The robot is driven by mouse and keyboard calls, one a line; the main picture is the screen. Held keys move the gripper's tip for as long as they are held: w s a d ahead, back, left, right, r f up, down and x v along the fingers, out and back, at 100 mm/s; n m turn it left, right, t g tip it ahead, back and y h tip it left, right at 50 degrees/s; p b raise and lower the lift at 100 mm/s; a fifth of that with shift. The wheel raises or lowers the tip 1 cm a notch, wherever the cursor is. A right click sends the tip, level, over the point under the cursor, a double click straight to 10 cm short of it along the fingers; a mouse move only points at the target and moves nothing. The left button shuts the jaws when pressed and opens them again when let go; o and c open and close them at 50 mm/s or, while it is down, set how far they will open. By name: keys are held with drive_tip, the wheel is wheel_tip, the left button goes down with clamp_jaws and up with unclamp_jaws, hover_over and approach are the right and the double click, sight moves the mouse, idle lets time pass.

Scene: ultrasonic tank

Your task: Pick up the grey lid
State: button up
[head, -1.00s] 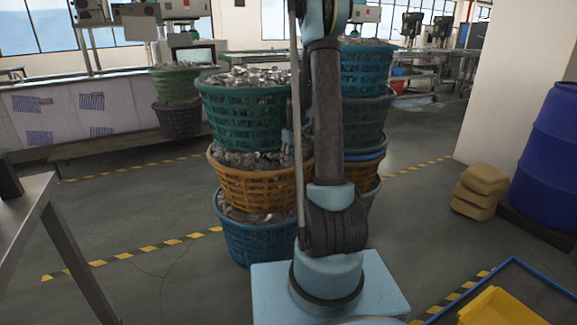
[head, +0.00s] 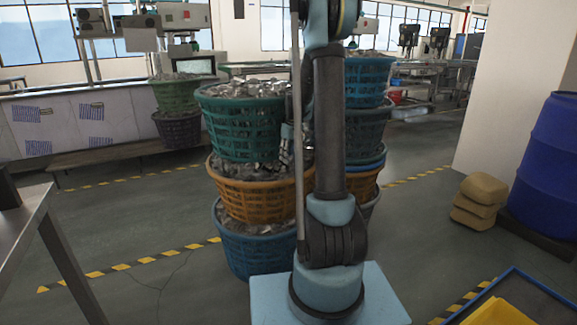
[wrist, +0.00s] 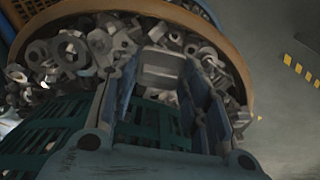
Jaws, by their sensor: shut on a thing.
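In the wrist view, my gripper (wrist: 163,85) has a finger on each side of a grey, block-like piece (wrist: 162,70), which I take to be the grey lid. The fingers are closed on it, over an orange basket (wrist: 235,50) full of loose metal parts. Its lower part is hidden, and I cannot tell whether it is clear of the metal parts.
A green basket (head: 240,125) of metal parts stands on the orange one, with a blue basket (head: 250,245) beneath. More baskets (head: 368,80) stack behind my arm. A steel table (head: 30,220) is at left, a blue drum (head: 550,150) at right.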

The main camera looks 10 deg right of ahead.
drive_tip(key=s+d, duration=0.3)
drive_tip(key=s, duration=0.6)
drive_tip(key=s+d, duration=0.3)
drive_tip(key=s, duration=0.6)
drive_tip(key=shift+s, duration=0.35)
drive_tip(key=shift+f, duration=0.1)
